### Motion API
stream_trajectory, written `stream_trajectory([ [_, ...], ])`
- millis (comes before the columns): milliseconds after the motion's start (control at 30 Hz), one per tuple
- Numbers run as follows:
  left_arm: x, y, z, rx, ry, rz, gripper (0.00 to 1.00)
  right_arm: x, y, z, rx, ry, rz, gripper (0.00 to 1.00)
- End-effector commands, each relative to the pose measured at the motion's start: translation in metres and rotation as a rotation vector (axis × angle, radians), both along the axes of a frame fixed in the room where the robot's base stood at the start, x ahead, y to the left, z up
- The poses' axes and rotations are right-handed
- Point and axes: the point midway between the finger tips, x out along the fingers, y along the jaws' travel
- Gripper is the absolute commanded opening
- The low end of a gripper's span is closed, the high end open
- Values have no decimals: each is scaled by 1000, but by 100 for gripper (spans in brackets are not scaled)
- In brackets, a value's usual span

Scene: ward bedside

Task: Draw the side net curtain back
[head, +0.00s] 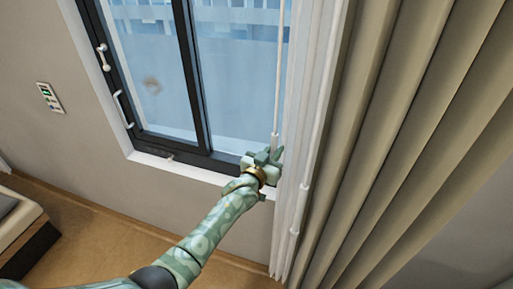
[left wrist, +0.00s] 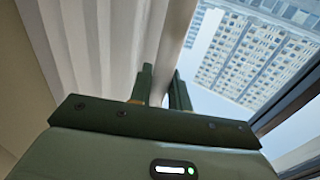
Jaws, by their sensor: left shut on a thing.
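The white net curtain (head: 298,110) hangs gathered in a narrow bunch at the right side of the window, beside the thick beige curtain. It fills the upper left of the left wrist view (left wrist: 105,50). A thin white draw wand (head: 279,75) hangs along the net's left edge, and its lower end meets my left gripper (head: 272,155). My left gripper is shut on this wand at about sill height; in the left wrist view its two dark fingers (left wrist: 163,92) stand close together beside the net's edge. The fingers hide the gripped part. My right gripper is out of view.
The heavy beige curtain (head: 405,120) hangs at the right, with another white wand (head: 318,130) in front of it. The dark-framed window (head: 195,75) has handles at its left. A wall panel (head: 49,97) and a bed or cabinet corner (head: 25,235) are at left.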

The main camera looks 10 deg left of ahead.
Motion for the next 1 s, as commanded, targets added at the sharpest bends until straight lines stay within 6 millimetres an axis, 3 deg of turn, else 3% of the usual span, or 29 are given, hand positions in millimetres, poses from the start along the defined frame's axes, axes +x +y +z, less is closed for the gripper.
stream_trajectory([
  [200,-2,-22,-1,-3,2,0,0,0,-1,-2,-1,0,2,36],
  [633,-3,-28,-1,-3,2,-3,0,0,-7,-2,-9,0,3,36],
  [667,-3,-28,-1,-3,2,-3,21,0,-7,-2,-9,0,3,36],
  [733,-3,-28,-1,-3,2,-3,38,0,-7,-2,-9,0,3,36],
  [1000,-3,-26,0,-2,2,-1,38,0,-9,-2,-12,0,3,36],
])
